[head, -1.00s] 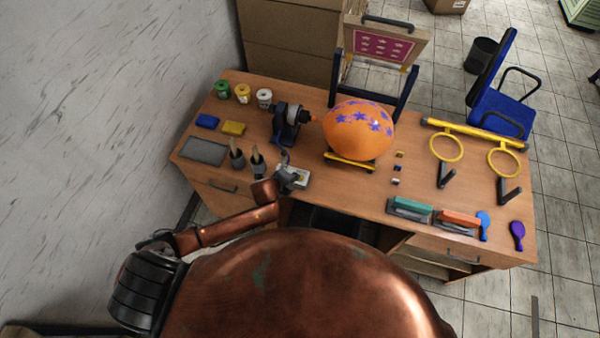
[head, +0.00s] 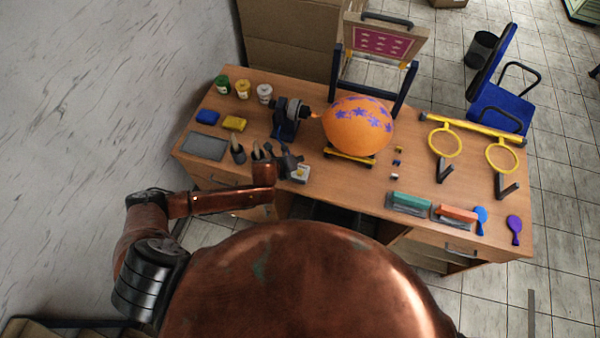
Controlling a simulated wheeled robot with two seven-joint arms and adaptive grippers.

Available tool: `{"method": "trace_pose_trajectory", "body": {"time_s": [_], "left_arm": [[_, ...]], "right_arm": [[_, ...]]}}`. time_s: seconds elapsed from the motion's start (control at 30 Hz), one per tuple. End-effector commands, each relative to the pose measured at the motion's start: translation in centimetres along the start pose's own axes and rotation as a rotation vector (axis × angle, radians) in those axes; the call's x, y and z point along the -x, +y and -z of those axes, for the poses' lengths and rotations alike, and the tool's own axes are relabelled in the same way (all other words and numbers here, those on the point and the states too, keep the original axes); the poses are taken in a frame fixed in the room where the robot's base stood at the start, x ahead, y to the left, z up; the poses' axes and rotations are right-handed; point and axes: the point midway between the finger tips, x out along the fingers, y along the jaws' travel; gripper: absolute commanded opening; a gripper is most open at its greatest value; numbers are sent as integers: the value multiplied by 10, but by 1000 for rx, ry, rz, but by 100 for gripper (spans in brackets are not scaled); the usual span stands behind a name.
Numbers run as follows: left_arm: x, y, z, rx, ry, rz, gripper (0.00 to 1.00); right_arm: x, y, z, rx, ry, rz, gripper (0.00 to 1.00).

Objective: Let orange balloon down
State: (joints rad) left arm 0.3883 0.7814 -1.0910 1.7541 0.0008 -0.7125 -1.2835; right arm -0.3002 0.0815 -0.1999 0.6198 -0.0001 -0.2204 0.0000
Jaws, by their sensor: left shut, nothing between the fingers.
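The orange balloon (head: 350,128) is round and inflated, with purple stars on it. It rests on a small yellow stand (head: 350,156) on the desk, its neck pointing left toward a dark blue pump-like device (head: 288,119). My left gripper (head: 283,153) is shut and empty, just below that device and left of the balloon, apart from the balloon. A small white box with a yellow button (head: 301,173) lies right beside the gripper. My right gripper is not in view.
Brush cups (head: 238,154) stand close left of my left gripper. Paint jars (head: 243,89), sponges and a grey pad are at the desk's left. A screen frame (head: 378,48) stands behind the balloon. Squeegees (head: 410,203), yellow rings (head: 445,143) and flat balloons (head: 515,229) are at right.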

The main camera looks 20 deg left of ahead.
Motion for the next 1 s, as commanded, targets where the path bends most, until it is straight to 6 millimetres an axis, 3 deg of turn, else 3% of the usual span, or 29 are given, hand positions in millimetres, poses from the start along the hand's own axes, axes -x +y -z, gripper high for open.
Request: {"method": "trace_pose_trajectory", "body": {"time_s": [0.4,0.63,1.0], "left_arm": [[-39,30,29,2,1,-1,0],[-52,38,38,1,0,-1,0],[-53,39,38,1,0,-1,0]], "right_arm": [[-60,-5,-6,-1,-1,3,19],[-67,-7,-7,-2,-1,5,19],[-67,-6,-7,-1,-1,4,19]]}}
